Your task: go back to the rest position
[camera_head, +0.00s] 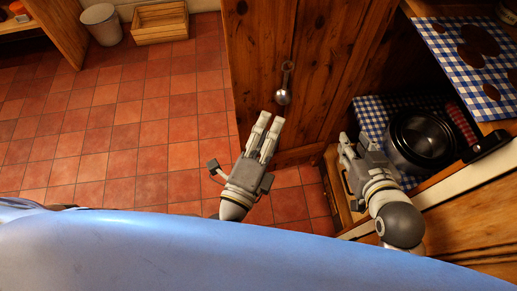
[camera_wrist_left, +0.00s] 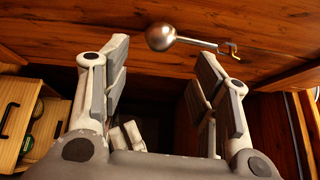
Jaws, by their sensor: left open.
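My left gripper (camera_head: 268,124) is in front of the wooden panel, just below and left of a metal ladle (camera_head: 284,97) that hangs from a hook. In the left wrist view, my left gripper (camera_wrist_left: 165,62) has its fingers spread with nothing between them. The ladle's round bowl (camera_wrist_left: 161,37) shows beyond the fingertips, apart from them. My right gripper (camera_head: 353,142) is at the right, beside the lower shelf; whether its fingers are open or shut is not clear.
Dark pots (camera_head: 422,137) stand on a blue checked cloth (camera_head: 370,110) on the right shelf. A higher shelf has another checked cloth (camera_head: 452,72). A wooden crate (camera_head: 160,24) and a bucket (camera_head: 102,24) stand at the back left. The tiled floor (camera_head: 130,120) at left is clear.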

